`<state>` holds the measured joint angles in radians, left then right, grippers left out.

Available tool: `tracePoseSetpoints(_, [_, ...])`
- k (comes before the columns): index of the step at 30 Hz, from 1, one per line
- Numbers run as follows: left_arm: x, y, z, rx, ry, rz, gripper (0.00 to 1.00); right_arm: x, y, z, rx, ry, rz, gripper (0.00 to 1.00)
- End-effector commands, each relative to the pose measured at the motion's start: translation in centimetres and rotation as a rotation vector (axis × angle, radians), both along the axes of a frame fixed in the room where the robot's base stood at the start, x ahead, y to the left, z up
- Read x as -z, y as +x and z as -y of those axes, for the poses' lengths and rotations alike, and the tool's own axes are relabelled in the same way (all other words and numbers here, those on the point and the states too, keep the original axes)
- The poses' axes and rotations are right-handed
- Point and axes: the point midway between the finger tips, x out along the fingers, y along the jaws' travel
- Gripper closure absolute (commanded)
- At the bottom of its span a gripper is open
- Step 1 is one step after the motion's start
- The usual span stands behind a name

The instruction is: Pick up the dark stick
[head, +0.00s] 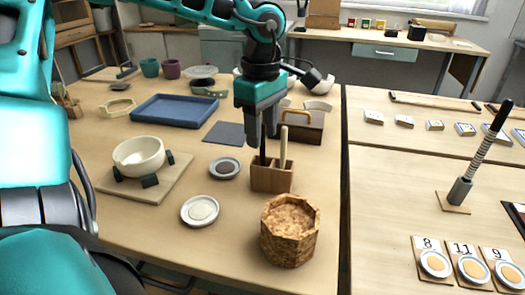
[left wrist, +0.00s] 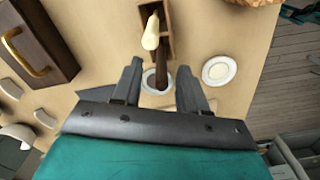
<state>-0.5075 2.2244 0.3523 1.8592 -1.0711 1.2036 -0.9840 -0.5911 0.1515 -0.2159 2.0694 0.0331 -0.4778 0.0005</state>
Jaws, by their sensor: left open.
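The dark stick (head: 263,152) stands upright in a small wooden holder (head: 272,180) on the table. A pale stick (head: 284,148) stands beside it in the same holder. My left gripper (head: 262,138) points down just above the holder, its fingers apart around the upper part of the dark stick. In the left wrist view the open fingers (left wrist: 159,88) show with the dark stick between them and the pale stick (left wrist: 151,32) beyond. I cannot tell if a finger touches the dark stick. The fingers partly hide it in the head view. My right gripper is out of view.
A cork-like pot (head: 289,232) stands in front of the holder. Two small dishes (head: 199,210) lie left of it. A cream bowl (head: 139,156) sits on a board farther left. A brown box with a handle (head: 302,128) stands behind the holder. A blue tray (head: 172,110) is behind.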

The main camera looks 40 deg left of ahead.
Motion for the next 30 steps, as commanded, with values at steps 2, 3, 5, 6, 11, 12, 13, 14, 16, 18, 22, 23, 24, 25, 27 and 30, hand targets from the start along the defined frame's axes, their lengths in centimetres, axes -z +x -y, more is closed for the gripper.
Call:
tracePoseSetpoints(2, [1.6, -0.2, 0.3, 0.0, -0.002, -0.005, 0.57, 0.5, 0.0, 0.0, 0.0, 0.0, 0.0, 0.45])
tracePoseSetpoints(3, [2.2, -0.2, 0.3, 0.0, -0.002, -0.005, 0.57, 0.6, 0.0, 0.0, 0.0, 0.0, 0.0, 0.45])
tracePoseSetpoints(5, [2.9, -0.2, 0.3, -0.001, -0.001, -0.003, 0.57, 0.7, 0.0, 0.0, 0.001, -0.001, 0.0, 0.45])
tracePoseSetpoints(6, [3.2, -0.2, 0.3, -0.001, -0.002, -0.003, 0.57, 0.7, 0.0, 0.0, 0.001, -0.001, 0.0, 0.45])
tracePoseSetpoints(11, [3.6, -0.1, 0.3, -0.001, -0.002, 0.0, 0.57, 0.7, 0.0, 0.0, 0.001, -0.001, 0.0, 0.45])
tracePoseSetpoints(12, [3.6, -0.1, 0.3, -0.001, -0.002, 0.0, 0.57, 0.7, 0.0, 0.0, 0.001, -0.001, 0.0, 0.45])
tracePoseSetpoints(13, [3.5, -0.1, 0.3, -0.001, -0.002, 0.0, 0.57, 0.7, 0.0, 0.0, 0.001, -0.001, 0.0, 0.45])
tracePoseSetpoints(14, [3.5, -0.1, 0.3, -0.001, -0.002, 0.0, 0.57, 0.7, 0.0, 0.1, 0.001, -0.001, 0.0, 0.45])
tracePoseSetpoints(16, [3.5, -0.1, 0.3, -0.001, -0.002, 0.0, 0.6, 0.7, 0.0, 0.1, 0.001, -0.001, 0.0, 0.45])
tracePoseSetpoints(18, [3.5, -0.1, 0.3, -0.001, -0.002, 0.0, 0.67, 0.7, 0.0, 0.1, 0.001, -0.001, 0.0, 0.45])
tracePoseSetpoints(22, [3.5, -0.1, 0.3, -0.001, -0.002, 0.0, 0.79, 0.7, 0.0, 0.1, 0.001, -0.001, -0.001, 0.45])
tracePoseSetpoints(23, [3.5, -0.1, 0.3, -0.001, -0.002, 0.0, 0.82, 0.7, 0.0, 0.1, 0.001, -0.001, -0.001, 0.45])
tracePoseSetpoints(24, [3.5, -0.1, 0.3, -0.001, -0.002, 0.0, 0.86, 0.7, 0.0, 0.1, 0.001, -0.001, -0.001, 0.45])
tracePoseSetpoints(25, [3.5, -0.1, 0.3, -0.001, -0.002, 0.0, 0.89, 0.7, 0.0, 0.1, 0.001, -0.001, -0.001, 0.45])
tracePoseSetpoints(27, [3.5, -0.1, 0.3, -0.001, -0.002, 0.0, 0.96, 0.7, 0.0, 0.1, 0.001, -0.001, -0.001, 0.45])
tracePoseSetpoints(30, [3.5, -0.1, 0.3, -0.001, -0.001, 0.0, 1.0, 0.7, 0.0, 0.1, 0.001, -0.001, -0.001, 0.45])
